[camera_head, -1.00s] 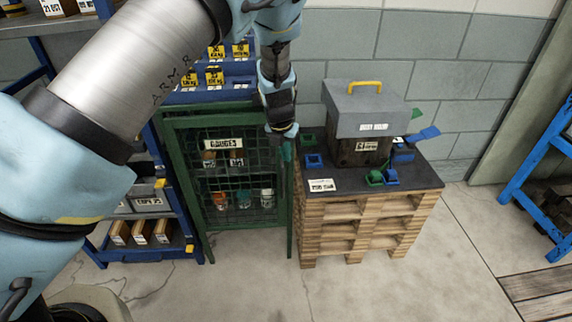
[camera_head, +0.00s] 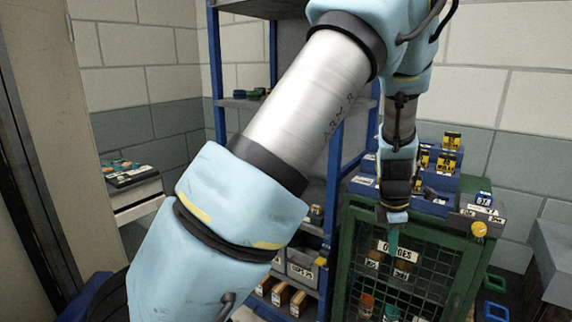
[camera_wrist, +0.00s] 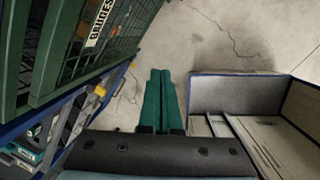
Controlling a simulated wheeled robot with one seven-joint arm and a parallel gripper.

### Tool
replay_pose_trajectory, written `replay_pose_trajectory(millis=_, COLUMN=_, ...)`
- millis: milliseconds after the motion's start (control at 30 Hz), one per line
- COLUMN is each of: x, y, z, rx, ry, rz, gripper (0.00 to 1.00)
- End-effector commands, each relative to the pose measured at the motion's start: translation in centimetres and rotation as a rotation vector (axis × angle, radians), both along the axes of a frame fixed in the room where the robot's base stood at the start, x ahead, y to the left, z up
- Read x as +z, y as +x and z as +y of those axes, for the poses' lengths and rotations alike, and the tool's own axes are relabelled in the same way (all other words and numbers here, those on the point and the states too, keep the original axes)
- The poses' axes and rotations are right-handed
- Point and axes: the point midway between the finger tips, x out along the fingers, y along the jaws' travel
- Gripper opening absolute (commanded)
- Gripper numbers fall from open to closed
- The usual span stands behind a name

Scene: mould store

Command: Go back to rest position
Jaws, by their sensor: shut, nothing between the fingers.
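My gripper (camera_head: 393,238) hangs pointing down in front of the green mesh cabinet (camera_head: 345,262) with the "GAUGES" label. Its teal fingers are together with nothing between them. In the wrist view my gripper (camera_wrist: 161,78) shows the two green fingers side by side above the cracked concrete floor. My arm crosses the head view from the lower left to the upper right and hides part of the shelving.
A blue-framed shelf rack (camera_head: 213,70) stands behind my arm. A grey block-like thing (camera_head: 553,256) is at the right edge. A pale door or panel (camera_head: 20,130) is at the left, near a small tray of parts (camera_head: 128,178).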

Motion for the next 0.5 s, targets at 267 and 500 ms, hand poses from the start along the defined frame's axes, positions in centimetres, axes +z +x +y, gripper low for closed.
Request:
replay_pose_trajectory(millis=267, x=4.8, y=1.4, z=16.2, rx=-0.568, ry=0.082, rz=-0.094, gripper=0.00)
replay_pose_trajectory(millis=500, x=7.4, y=-2.0, z=27.7, rx=-1.093, ry=0.188, rz=-0.168, gripper=0.00)
